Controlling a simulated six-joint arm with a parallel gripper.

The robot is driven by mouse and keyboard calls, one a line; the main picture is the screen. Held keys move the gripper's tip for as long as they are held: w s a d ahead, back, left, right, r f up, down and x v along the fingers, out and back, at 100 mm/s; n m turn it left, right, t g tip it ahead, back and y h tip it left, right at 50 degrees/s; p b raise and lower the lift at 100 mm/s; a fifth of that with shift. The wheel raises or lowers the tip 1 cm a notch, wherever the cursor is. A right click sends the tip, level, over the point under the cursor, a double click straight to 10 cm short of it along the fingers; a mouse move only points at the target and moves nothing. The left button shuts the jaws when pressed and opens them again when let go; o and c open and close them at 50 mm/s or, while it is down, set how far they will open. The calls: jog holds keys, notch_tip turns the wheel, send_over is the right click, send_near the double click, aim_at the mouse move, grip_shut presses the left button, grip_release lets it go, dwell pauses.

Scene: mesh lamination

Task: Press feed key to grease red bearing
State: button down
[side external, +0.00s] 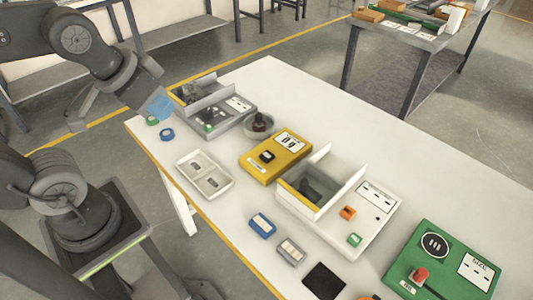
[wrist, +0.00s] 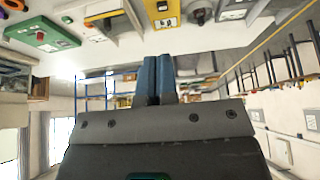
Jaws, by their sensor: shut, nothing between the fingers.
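My gripper (side external: 160,106) is at the left in the side external view, raised above the table's far left corner. In the wrist view its two blue fingers (wrist: 157,80) are together with nothing between them. A green device (side external: 448,262) stands at the table's right, with a red part (side external: 420,275) on it; they also show in the wrist view (wrist: 42,36). A white machine (side external: 335,228) carries an orange key (side external: 347,213) and a green key (side external: 354,240). I cannot tell which is the feed key or surely identify the red bearing. My gripper touches none of these.
A yellow scale (side external: 272,165), a white tray (side external: 205,178), a grey machine (side external: 235,112) and a round dark-knobbed pot (side external: 259,126) stand on the table. Blue (side external: 262,226) and grey (side external: 291,252) blocks and a black pad (side external: 323,281) lie in front. The far right tabletop is clear.

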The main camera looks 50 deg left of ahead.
dwell(0.5)
jog(key=m+t+y, duration=0.1)
jog(key=m+t, duration=0.3)
jog(key=m, duration=0.4)
send_over(268, 156)
notch_tip(268, 156, down, 16)
jog(key=shift+f, duration=0.1)
jog(key=shift+f, duration=4.35)
jog(key=shift+f, duration=0.1)
jog(key=shift+f, duration=0.3)
